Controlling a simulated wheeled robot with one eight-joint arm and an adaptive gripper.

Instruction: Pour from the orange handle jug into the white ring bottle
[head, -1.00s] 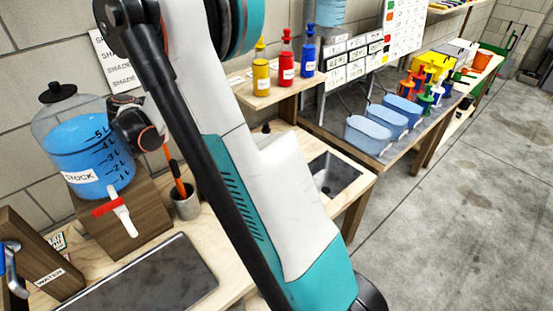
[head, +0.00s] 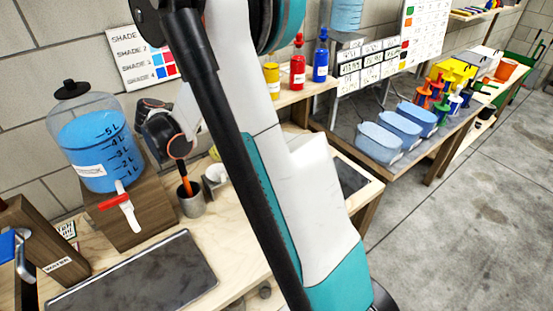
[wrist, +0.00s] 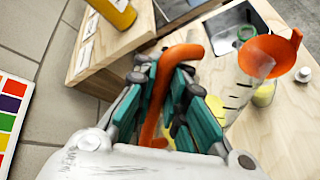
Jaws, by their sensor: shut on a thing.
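In the wrist view my gripper (wrist: 168,105), with teal and grey fingers, is shut on the orange handle (wrist: 180,60) of the orange handle jug. A clear graduated body (wrist: 236,93) with a flared orange top (wrist: 268,55) shows just right of the fingers. I cannot tell for certain how it joins the handle. Yellow shows behind the fingers and behind the clear wall. I cannot make out the white ring bottle with certainty in either view.
A blue-filled dispenser (head: 95,150) stands on a wooden block at the left, behind a dark tray (head: 140,275). Red (head: 298,70) and blue (head: 321,60) bottles stand on a shelf. Open floor lies at the right.

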